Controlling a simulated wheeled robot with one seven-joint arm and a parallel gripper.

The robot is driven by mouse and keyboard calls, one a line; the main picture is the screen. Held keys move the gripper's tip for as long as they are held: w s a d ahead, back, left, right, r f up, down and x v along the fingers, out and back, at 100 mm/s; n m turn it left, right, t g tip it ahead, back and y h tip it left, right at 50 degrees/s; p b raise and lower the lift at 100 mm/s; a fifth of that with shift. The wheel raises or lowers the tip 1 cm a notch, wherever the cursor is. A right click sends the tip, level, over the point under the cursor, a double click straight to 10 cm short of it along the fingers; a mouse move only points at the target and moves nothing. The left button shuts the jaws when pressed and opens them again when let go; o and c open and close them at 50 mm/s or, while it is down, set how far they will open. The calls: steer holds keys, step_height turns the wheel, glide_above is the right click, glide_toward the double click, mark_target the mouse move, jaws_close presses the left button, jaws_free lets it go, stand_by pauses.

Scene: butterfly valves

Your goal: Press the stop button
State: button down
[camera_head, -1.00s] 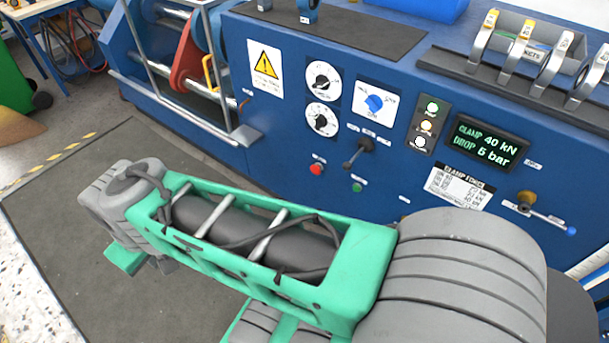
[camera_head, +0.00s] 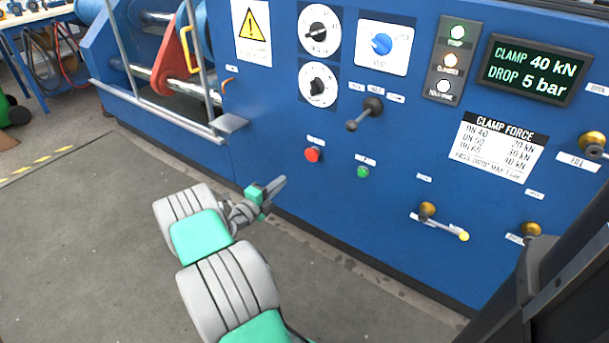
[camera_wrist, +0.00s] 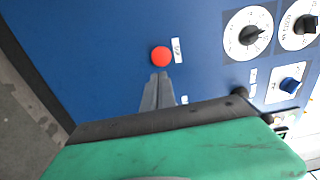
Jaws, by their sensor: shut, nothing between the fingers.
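The red stop button (camera_head: 312,154) sits on the lower left of the blue panel, with a small white label above it. In the wrist view the red button (camera_wrist: 161,56) is just beyond my fingertips. My gripper (camera_head: 281,183) is shut and empty, its fingers pointing towards the panel, below and left of the button in the head view. The gripper also shows in the wrist view (camera_wrist: 158,78), with its tips close to the button's edge. I cannot tell whether they touch it.
A green button (camera_head: 363,172) is right of the red one. A black lever (camera_head: 364,114) sticks out above them. A brass valve with a yellow-tipped handle (camera_head: 440,222) is lower right. A display (camera_head: 532,70) reads 40 kN and 5 bar. Grey floor (camera_head: 90,250) is clear at left.

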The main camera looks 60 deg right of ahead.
mark_target(310, 156)
steer(key=shift+r, duration=0.2)
steer(key=d+b, duration=0.1)
steer(key=d, duration=0.3)
steer(key=s+d+b, duration=0.1)
steer(key=d, duration=0.4)
steer(key=s+d+b, duration=0.1)
steer(key=d, duration=0.3)
steer(key=shift+s+d, duration=0.1)
steer(key=shift+d, duration=0.3)
